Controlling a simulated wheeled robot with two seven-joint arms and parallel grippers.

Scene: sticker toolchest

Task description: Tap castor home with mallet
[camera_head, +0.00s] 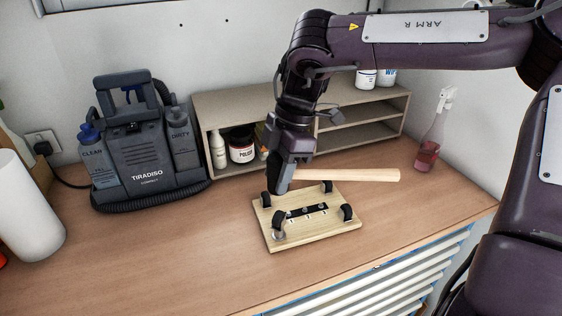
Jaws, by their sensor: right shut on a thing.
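My right gripper (283,172) reaches down from above and is shut on the wooden-handled mallet (350,175). Its pale handle points to the right, roughly level, above the back of the board. The mallet's head cannot be told apart from the dark fingers. A light wooden board (326,226) lies on the bench below, with black castors at its corners: front left (279,220), back left (265,200), back right (327,187) and front right (347,212). A black strip (306,211) with small metal pieces lies in the middle. My left gripper is out of view.
A grey cleaning machine (148,150) stands at the back left, with a white roll (25,210) nearer. A wooden shelf (360,117) with bottles is behind the board. A spray bottle (430,142) stands right. The bench (160,250) is clear left of the board.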

